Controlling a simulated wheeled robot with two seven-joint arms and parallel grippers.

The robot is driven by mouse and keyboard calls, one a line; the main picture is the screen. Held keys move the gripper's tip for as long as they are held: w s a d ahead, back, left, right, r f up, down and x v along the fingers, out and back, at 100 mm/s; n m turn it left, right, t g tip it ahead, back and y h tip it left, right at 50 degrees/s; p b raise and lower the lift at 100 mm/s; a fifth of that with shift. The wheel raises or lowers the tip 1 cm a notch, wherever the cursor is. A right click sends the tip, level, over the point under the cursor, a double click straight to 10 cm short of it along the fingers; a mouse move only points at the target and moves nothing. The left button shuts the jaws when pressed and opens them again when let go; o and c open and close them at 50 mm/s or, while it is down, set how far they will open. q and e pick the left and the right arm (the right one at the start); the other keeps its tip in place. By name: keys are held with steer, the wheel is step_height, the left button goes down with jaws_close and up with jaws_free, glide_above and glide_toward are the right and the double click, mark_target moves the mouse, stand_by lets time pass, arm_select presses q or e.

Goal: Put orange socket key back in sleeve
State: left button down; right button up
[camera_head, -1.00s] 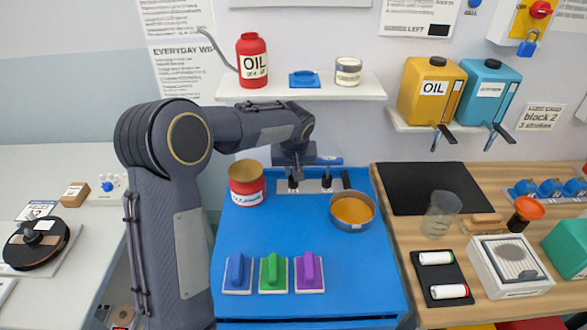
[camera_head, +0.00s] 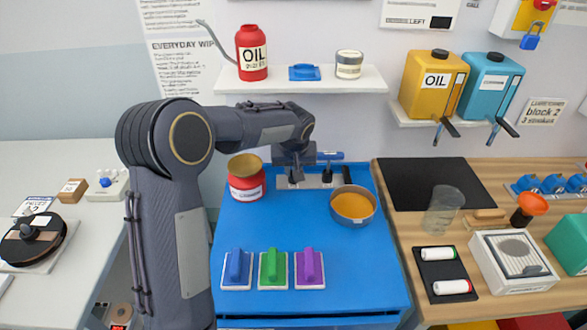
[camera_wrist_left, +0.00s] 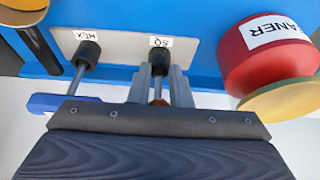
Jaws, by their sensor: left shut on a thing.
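My left gripper (camera_head: 293,176) is at the back of the blue bench, shut on the orange socket key (camera_wrist_left: 157,92). Only a sliver of orange shows between the fingers in the left wrist view; the rest is hidden. The key's shaft lines up with the black sleeve (camera_wrist_left: 160,62) labelled SQ and appears to meet its mouth; how deep it sits I cannot tell. Beside it, a blue-handled key (camera_wrist_left: 52,102) stands with its shaft in the black sleeve (camera_wrist_left: 88,52) labelled HEX. My right gripper is not in view.
A red can (camera_head: 246,184) stands left of the gripper, close to it in the wrist view. An orange-filled pan (camera_head: 353,207) is to the right. Several coloured handled blocks (camera_head: 272,268) line the bench's front. A shelf (camera_head: 335,85) hangs above. The bench middle is clear.

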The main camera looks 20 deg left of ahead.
arm_select(q)
steer(key=shift+f+b, duration=0.45)
steer(key=shift+f, duration=0.15)
steer(key=c, duration=1.3)
jaws_free()
steer(key=shift+o, duration=0.2)
steer(key=shift+r+p, duration=2.3)
steer(key=shift+r, duration=1.2)
